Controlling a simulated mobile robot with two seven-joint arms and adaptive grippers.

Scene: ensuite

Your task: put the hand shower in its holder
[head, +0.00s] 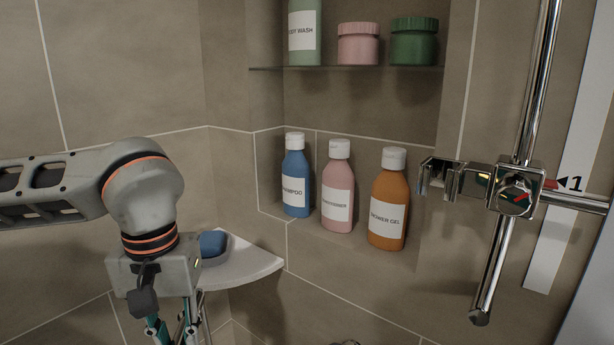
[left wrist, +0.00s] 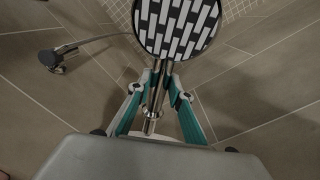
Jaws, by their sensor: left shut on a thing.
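The hand shower (left wrist: 176,22) shows in the left wrist view, with a round black-and-white patterned head and a chrome handle. My left gripper (left wrist: 161,94) is shut on the handle, with a teal finger on each side. In the head view my left gripper (head: 175,334) points down at the lower left; its fingertips and the hand shower are cut off below the picture. The chrome holder (head: 440,178) with its open fork sits on the slide bar (head: 540,70) at the right, well to the right of and above the gripper. My right gripper is not in view.
A white corner shelf (head: 245,264) with a blue soap-like block (head: 212,243) is close beside my left gripper. A blue bottle (head: 295,180), pink bottle (head: 338,192) and orange bottle (head: 388,205) stand in the niche. Jars stand on the glass shelf (head: 350,69) above.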

